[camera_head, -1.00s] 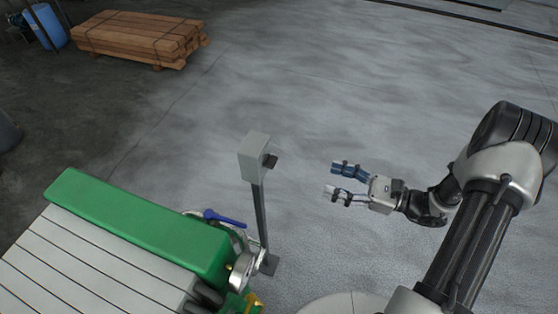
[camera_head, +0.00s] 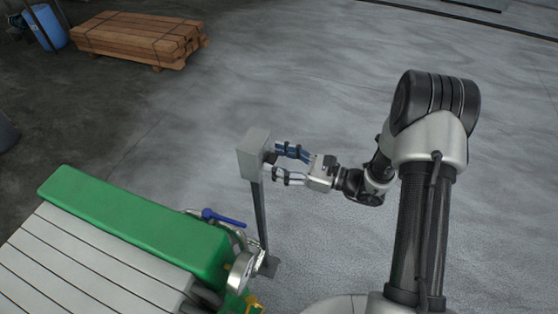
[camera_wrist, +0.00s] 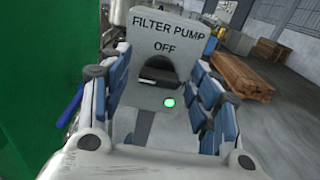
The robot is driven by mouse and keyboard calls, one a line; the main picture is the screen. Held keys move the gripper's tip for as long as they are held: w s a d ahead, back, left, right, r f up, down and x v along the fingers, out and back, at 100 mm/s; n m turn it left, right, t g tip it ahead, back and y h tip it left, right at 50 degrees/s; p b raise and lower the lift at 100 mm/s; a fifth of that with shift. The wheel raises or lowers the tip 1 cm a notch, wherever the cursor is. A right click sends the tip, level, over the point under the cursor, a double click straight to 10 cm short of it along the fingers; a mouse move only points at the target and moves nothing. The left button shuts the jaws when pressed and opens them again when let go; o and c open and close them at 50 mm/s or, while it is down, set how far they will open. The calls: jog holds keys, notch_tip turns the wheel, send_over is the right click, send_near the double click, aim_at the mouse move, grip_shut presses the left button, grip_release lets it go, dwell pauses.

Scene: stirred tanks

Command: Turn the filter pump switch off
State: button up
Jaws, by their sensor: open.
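The filter pump switch box (camera_head: 252,153) is a grey box on a dark post in the head view. In the wrist view its face (camera_wrist: 142,45) reads "FILTER PUMP" and "OFF". A dark switch handle (camera_wrist: 160,76) sticks out below the lettering, and a green light (camera_wrist: 169,102) is lit under it. My gripper (camera_head: 277,163) is open, with its fingertips close to the box's right side in the head view. In the wrist view its fingers (camera_wrist: 158,98) stand on either side of the handle. I cannot tell whether they touch the box.
A green and grey machine (camera_head: 135,225) with a blue-handled valve (camera_head: 222,217) stands at the lower left, near the post. A timber stack (camera_head: 138,37) and a blue barrel (camera_head: 46,27) are far off. The floor to the right is clear.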

jog(key=shift+c, duration=0.2)
jog(key=c, duration=1)
jog(key=shift+r+m+p, duration=0.1)
jog(key=shift+m+p, duration=0.2)
jog(key=shift+p, duration=0.05)
jog(key=shift+c, duration=0.2)
jog(key=m+p, duration=0.2)
jog(key=m, duration=0.1)
jog(key=shift+m+p, duration=0.3)
jog(key=shift+p, duration=0.05)
jog(key=shift+w+f+m+p, duration=0.15)
jog(key=shift+m+p, duration=1.2)
jog(key=shift+m, duration=2.05)
jog(key=shift+w+f+m+p, duration=0.15)
jog(key=shift+m+p, duration=1.2)
jog(key=shift+m, duration=2.05)
jog(key=shift+o, duration=0.2)
jog(key=shift+s, duration=0.1)
